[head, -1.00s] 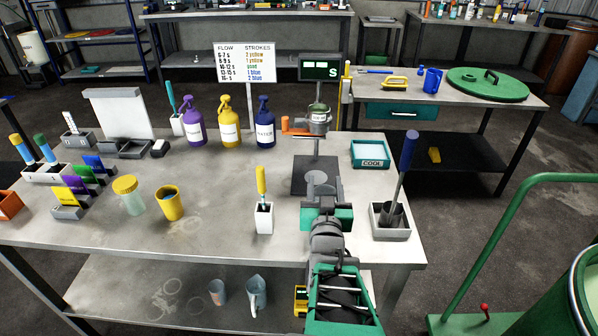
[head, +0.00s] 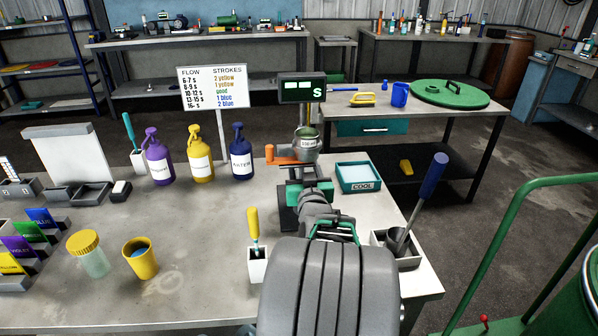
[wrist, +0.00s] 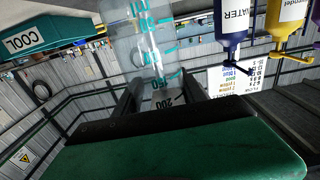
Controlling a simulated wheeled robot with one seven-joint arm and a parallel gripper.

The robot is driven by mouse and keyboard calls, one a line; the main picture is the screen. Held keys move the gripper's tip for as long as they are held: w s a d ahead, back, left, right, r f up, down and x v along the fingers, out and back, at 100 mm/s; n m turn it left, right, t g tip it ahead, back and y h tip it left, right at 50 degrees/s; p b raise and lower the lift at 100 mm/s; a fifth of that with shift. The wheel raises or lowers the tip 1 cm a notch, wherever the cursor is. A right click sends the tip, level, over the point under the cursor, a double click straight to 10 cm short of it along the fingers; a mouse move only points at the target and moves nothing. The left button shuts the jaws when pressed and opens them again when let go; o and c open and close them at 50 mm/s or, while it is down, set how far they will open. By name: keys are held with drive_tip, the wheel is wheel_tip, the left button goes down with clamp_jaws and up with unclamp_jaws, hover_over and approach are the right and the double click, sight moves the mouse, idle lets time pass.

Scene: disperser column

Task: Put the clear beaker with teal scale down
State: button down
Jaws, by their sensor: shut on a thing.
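The clear beaker with teal scale (wrist: 146,45) is in the wrist view, with teal marks and numbers on its clear wall. My gripper (wrist: 160,92) is shut on it, with a dark finger on each side. In the head view my gripper (head: 304,188) is over the bench near the flow-cup stand (head: 306,145), above its dark base plate (head: 287,218). My own arm hides the beaker there, so I cannot tell whether it touches the plate.
The metal cup and an orange handle (head: 284,160) are just beyond my gripper. The COOL tray (head: 360,176) is to the right, a grey holder (head: 408,258) with a blue-handled tool nearer. A white holder (head: 257,264) and yellow cup (head: 141,260) are left.

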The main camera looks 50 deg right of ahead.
drive_tip(key=shift+s+a+f, duration=0.1)
drive_tip(key=shift+s+f, duration=0.1)
drive_tip(key=shift+f, duration=0.5)
drive_tip(key=shift+s+r, duration=0.2)
drive_tip(key=shift+s, duration=0.05)
drive_tip(key=shift+w+f, duration=0.1)
drive_tip(key=shift+f, duration=0.2)
drive_tip(key=c, duration=0.7)
unclamp_jaws()
